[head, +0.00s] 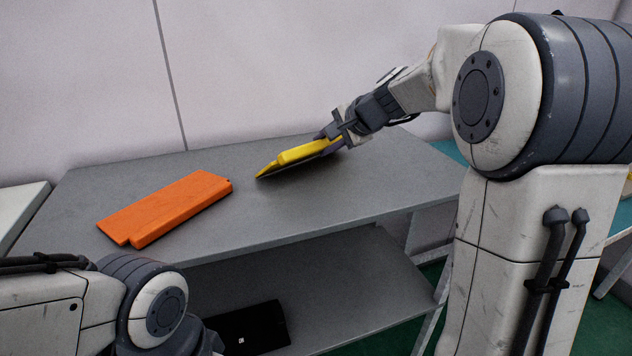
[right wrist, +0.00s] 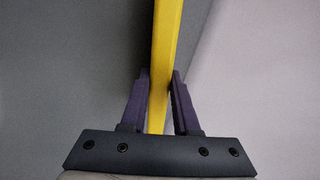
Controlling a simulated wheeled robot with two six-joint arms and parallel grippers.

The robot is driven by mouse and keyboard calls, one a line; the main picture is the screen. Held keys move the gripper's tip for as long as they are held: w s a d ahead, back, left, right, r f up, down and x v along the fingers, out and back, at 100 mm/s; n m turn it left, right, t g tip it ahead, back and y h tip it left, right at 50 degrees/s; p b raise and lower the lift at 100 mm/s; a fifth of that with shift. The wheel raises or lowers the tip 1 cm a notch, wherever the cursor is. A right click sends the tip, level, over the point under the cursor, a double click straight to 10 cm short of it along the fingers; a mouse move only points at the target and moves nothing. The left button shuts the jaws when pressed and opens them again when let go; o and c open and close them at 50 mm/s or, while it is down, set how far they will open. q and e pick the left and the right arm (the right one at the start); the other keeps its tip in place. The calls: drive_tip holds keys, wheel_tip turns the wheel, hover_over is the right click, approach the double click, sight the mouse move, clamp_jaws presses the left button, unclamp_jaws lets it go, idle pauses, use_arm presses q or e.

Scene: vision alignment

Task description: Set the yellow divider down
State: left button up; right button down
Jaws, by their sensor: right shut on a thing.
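The yellow divider (head: 303,153) is a thin, flat piece over the right part of the grey tabletop in the head view. My right gripper (head: 333,140) is shut on its right end. The divider slants down to the left, with its left tip close to the tabletop; I cannot tell whether it touches. In the right wrist view the divider (right wrist: 165,60) runs upright between the two purple fingers of my right gripper (right wrist: 162,82). My left arm shows at the lower left of the head view, but its gripper is out of sight.
An orange block (head: 168,207) with a notched end lies on the left part of the grey table (head: 320,215). A black flat item (head: 248,328) lies on the lower shelf (head: 375,290). A pale wall stands behind. The tabletop between block and divider is clear.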

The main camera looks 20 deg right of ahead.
drive_tip(key=c, duration=0.8)
unclamp_jaws()
drive_tip(key=shift+r, duration=0.1)
drive_tip(key=shift+p+v, duration=1.1)
drive_tip(key=shift+v, duration=2.9)
drive_tip(key=shift+s, duration=0.1)
